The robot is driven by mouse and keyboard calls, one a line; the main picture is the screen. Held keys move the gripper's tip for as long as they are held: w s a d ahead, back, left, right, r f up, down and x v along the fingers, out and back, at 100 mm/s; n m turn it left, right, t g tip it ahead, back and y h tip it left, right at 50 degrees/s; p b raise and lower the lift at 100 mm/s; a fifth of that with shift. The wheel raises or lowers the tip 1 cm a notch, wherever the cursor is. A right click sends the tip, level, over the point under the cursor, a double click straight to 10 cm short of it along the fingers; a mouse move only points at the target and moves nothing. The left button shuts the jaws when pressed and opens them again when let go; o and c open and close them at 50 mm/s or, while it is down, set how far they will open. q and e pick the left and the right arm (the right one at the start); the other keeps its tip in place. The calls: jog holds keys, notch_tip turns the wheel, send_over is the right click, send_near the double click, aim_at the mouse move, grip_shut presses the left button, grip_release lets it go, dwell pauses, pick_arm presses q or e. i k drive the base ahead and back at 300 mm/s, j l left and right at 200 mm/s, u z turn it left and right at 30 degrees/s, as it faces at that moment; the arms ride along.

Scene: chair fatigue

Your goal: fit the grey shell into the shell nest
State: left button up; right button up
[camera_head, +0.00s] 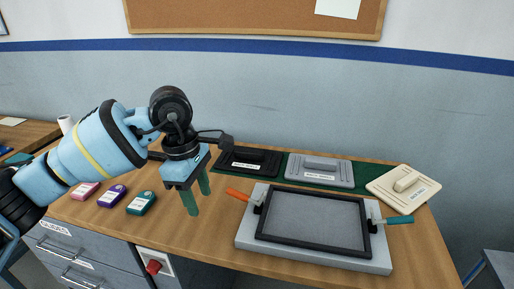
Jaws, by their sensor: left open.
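The grey shell (319,172) lies at the back of the table on a dark green mat, between a black shell and a cream one. It has a raised bar handle and a white label. The shell nest (246,240) is a grey block with a black rectangular frame on top, in front of the grey shell. Its recess looks empty. My left gripper (197,197) is open and empty, fingers pointing down, above the table to the left of the nest. My right gripper does not show.
The black shell (249,160) and cream shell (403,188) flank the grey one. An orange handle (238,194) and a teal handle (399,220) stick out from the nest's sides. Pink, purple and teal small items (141,203) lie at the left. A red button (153,267) sits below the table edge.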

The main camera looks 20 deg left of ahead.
aim_at(332, 230)
jog(key=i, duration=1.05)
